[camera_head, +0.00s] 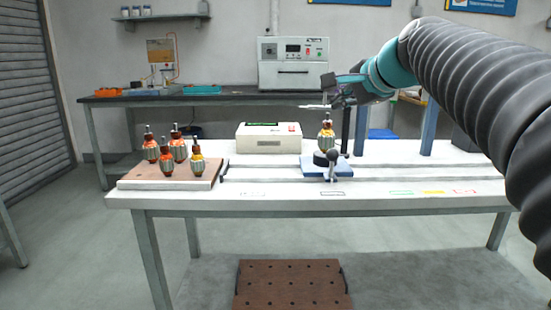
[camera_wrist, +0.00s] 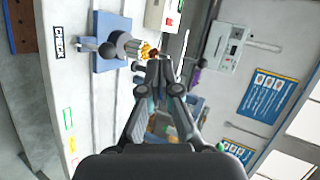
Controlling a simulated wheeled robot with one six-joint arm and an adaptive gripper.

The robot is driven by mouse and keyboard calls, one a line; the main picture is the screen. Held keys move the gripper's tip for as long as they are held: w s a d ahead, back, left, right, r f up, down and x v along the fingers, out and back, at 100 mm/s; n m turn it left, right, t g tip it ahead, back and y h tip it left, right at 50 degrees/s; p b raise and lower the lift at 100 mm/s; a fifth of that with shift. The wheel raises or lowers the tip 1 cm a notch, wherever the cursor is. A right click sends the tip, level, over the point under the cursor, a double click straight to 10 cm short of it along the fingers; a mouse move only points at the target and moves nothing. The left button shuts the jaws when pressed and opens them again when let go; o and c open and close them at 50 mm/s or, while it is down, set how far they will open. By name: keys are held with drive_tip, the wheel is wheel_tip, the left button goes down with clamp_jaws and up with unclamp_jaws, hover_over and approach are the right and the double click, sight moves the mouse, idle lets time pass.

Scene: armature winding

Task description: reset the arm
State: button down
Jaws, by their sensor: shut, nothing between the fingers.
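My arm reaches in from the right in the head view. My gripper (camera_head: 318,106) is above the table, pointing left, with its fingers shut and empty. In the wrist view my gripper (camera_wrist: 158,62) also shows its fingertips together. An armature (camera_head: 326,132) with an orange winding stands at the blue fixture (camera_head: 313,170), just below my gripper and apart from it in the head view. In the wrist view the armature (camera_wrist: 145,51) shows just beyond the fingertips. Several more armatures (camera_head: 178,147) stand on a brown-topped board (camera_head: 140,183) at the table's left.
A cream box (camera_head: 268,137) sits behind the fixture. Blue and dark posts (camera_head: 361,130) rise to its right, under my arm. A back bench (camera_head: 235,96) carries an oven-like unit (camera_head: 293,63) and trays. A brown perforated board (camera_head: 290,285) lies below the table's front. The table's front right is mostly bare.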

drive_tip(key=s+d+f+n+g+h, duration=0.1)
drive_tip(key=s+f+n+g, duration=0.15)
drive_tip(key=f, duration=0.55)
drive_tip(key=s+d+f+n+g+h, duration=0.1)
drive_tip(key=s+f+n, duration=0.25)
drive_tip(key=f, duration=0.45)
drive_tip(key=s+f+n+g+h, duration=0.1)
drive_tip(key=s+f+n, duration=0.2)
drive_tip(key=s+f, duration=0.5)
drive_tip(key=s+f+n+g+h, duration=0.1)
drive_tip(key=s+f+n, duration=0.3)
drive_tip(key=s+f, duration=0.5)
drive_tip(key=s, duration=0.6)
drive_tip(key=shift+s+f+g+h, duration=0.2)
drive_tip(key=shift+f+g+h, duration=0.1)
drive_tip(key=shift+g, duration=0.05)
